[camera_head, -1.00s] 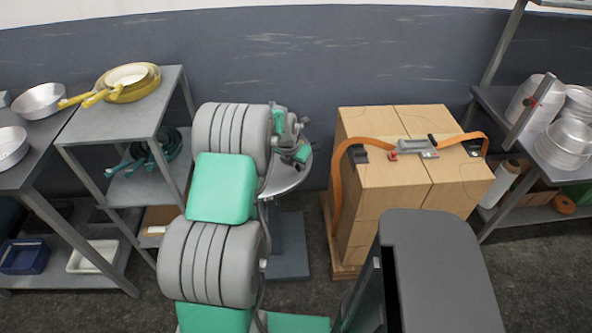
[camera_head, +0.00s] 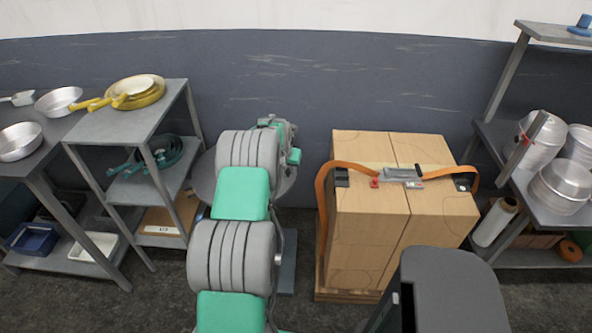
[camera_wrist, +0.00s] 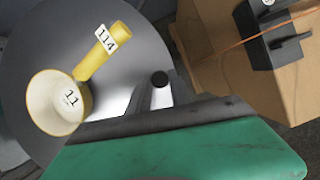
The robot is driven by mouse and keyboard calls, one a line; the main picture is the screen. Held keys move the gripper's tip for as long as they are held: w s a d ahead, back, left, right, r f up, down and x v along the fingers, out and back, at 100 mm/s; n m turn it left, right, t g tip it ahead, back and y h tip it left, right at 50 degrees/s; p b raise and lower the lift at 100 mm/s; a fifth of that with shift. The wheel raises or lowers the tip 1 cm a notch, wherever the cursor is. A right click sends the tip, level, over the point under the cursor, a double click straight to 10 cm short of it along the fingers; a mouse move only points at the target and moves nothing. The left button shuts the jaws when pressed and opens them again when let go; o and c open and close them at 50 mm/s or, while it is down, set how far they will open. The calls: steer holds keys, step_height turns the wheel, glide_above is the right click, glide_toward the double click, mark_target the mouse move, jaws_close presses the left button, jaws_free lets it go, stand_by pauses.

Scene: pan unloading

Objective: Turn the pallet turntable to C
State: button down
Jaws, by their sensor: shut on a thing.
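The pallet turntable is a round grey disc (camera_head: 203,178), partly hidden behind my arm in the head view. In the wrist view the disc (camera_wrist: 110,35) fills the upper left. A yellow pan (camera_wrist: 58,103) with a label reading 11 lies on it, and its yellow handle bears a label reading 114. A small black knob (camera_wrist: 160,78) stands near the disc's right edge. My gripper (camera_wrist: 152,92) is shut on this knob, its metal fingers reaching up from the green wrist. In the head view the fingers are hidden behind my arm. No letter C is legible.
Strapped cardboard boxes (camera_head: 368,213) stand on a wooden pallet close to the right of the turntable. A grey shelf (camera_head: 118,121) with yellow pans on top is at its left. A rack (camera_head: 562,212) with metal pots is at far right. The wall is close behind.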

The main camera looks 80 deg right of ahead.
steer(key=shift+s+d, duration=0.15)
steer(key=shift+d, duration=0.05)
stand_by(0.4)
steer(key=c, duration=1.4)
jaws_free()
steer(key=shift+o, duration=1.2)
steer(key=v, duration=0.7)
steer(key=shift+r+b, duration=0.4)
